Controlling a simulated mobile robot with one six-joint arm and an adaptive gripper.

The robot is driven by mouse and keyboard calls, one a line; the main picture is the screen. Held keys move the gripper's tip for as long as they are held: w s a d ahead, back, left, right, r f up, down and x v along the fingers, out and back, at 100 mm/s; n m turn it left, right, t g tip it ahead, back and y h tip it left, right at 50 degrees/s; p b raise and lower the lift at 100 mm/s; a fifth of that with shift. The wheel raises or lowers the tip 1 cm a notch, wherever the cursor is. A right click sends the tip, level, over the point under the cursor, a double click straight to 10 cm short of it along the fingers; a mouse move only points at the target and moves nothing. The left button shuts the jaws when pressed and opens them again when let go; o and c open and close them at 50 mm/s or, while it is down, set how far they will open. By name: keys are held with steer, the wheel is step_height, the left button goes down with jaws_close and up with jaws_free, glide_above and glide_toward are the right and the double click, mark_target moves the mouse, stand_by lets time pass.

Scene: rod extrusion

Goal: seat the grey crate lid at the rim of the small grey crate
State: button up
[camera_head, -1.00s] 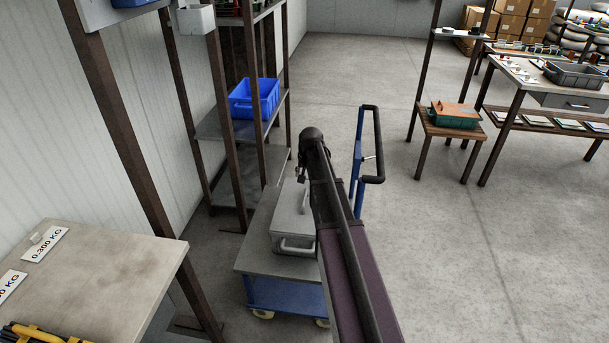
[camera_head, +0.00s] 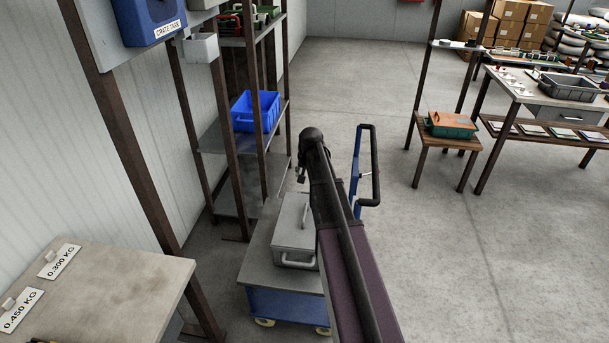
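The small grey crate (camera_head: 294,256) stands on the trolley, with a pale handle on its near side. The grey crate lid (camera_head: 290,222) appears to lie flat on top of it, with a bar handle on its upper face. My arm hides the right side of both, so I cannot tell whether the lid is fully seated all round. My gripper (camera_head: 302,176) hangs from the arm's end, small and partly hidden, above the far part of the lid in the picture. It seems apart from the lid handle. Its finger opening is too small to read.
The blue trolley (camera_head: 287,302) has a grey deck and an upright push handle (camera_head: 376,165) right of my arm. A shelf rack with a blue bin (camera_head: 255,110) stands behind left. A worktable (camera_head: 120,290) is near left. Open floor lies right.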

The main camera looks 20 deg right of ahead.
step_height(320, 180, up, 11)
steer(key=p, duration=1)
steer(key=shift+r+p, duration=0.2)
steer(key=shift+p, duration=0.2)
stand_by(0.4)
steer(key=s+a+n+g, duration=0.3)
steer(key=s+a+n, duration=0.4)
steer(key=s+a, duration=1.6)
steer(key=s, duration=0.2)
steer(key=shift+s+f, duration=0.35)
steer(key=shift+s, duration=0.05)
